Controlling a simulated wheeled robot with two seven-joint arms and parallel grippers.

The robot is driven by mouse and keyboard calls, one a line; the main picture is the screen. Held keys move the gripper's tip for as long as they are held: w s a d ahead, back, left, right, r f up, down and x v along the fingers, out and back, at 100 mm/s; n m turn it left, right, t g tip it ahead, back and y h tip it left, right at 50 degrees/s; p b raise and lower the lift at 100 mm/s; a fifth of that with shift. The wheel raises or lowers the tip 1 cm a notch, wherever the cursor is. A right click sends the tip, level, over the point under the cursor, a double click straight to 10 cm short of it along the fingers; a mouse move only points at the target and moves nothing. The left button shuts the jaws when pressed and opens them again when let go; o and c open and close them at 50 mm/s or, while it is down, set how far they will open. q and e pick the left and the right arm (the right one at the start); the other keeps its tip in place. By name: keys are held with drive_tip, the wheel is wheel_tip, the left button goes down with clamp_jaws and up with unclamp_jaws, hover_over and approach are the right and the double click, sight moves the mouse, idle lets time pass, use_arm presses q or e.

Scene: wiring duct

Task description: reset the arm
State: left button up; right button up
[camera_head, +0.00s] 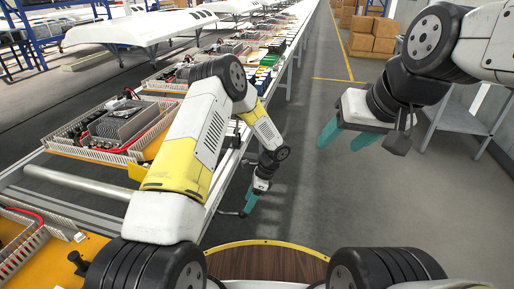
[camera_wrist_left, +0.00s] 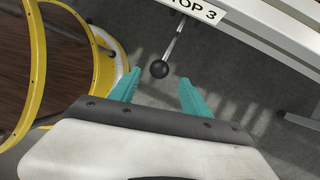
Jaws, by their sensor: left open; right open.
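My left gripper (camera_head: 250,203) hangs beside the conveyor's side rail in the head view, fingers pointing down. In the left wrist view its two teal fingers (camera_wrist_left: 158,88) are spread apart with nothing between them. My right gripper (camera_head: 344,138) is raised over the grey floor at the right of the head view. Its teal fingers are apart and empty. Neither gripper is seen touching anything.
A lever with a black ball knob (camera_wrist_left: 159,69) projects from the conveyor frame (camera_wrist_left: 270,32) just beyond the left fingertips. Wiring-duct assemblies (camera_head: 112,130) sit on the conveyor. A grey metal table (camera_head: 458,119) and cardboard boxes (camera_head: 372,35) stand at right. Open floor lies between.

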use_arm(q)
drive_tip(key=s+a+r+n+t+h, duration=0.1)
drive_tip(key=a+r+n, duration=0.15)
drive_tip(key=r, duration=0.75)
drive_tip(key=s+a+r+n+t+h, duration=0.1)
drive_tip(key=s+r+n, duration=0.15)
drive_tip(key=r, duration=0.65)
drive_tip(key=s+a+r+n+t+h, duration=0.1)
drive_tip(key=a+r+n, duration=0.15)
drive_tip(key=r, duration=0.75)
drive_tip(key=s+a+r+n+t+h, duration=0.1)
drive_tip(key=s+r+n+t+h, duration=0.2)
drive_tip(key=s+r+n, duration=0.7)
drive_tip(key=s+r+t, duration=0.2)
drive_tip(key=s+r, duration=0.2)
drive_tip(key=s, duration=0.4)
drive_tip(key=shift+s+a+r+h, duration=0.3)
drive_tip(key=shift+s+a, duration=0.05)
drive_tip(key=shift+a, duration=0.05)
